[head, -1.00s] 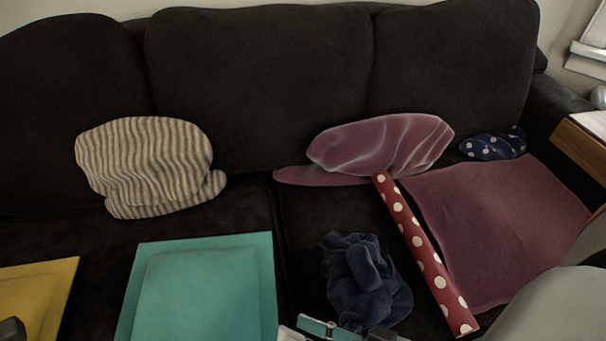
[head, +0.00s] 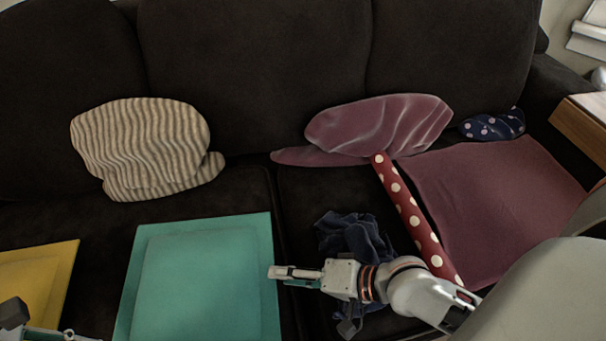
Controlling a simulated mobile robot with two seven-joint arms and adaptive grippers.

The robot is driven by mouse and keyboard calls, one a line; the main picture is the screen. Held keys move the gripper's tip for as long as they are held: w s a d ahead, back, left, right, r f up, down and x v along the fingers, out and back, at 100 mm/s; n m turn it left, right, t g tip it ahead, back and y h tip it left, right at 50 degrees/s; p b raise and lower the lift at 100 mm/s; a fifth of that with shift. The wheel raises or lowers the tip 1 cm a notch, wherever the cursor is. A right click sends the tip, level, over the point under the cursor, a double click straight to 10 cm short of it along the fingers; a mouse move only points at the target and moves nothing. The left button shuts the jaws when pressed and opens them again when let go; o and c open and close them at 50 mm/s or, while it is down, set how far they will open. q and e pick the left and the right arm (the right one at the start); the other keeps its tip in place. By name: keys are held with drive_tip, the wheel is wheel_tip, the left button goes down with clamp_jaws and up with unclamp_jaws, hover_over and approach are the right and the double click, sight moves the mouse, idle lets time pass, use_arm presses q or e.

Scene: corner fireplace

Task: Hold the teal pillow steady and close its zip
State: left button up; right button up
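The teal pillow (head: 205,285) lies flat on the seat in the lower middle, its lower edge cut off by the frame. I cannot make out its zip or zip pull. My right gripper (head: 280,273) reaches in from the right, its fingertips at the pillow's right edge. One finger hides the other, so I cannot tell how far apart they are, or whether they touch the pillow. My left gripper (head: 65,335) shows only in part at the bottom left, between the yellow and teal pillows.
A yellow pillow (head: 35,280) lies at the left. A navy crumpled cloth (head: 345,235) is partly behind my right arm. A red dotted roll (head: 412,215), a mauve cloth (head: 500,205) and a striped cushion (head: 145,150) lie on the dark sofa (head: 250,85).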

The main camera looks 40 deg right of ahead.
drive_tip(key=shift+x, duration=1.25)
clamp_jaws()
use_arm(q)
drive_tip(key=c, duration=0.4)
use_arm(e)
drive_tip(key=shift+s, duration=0.1)
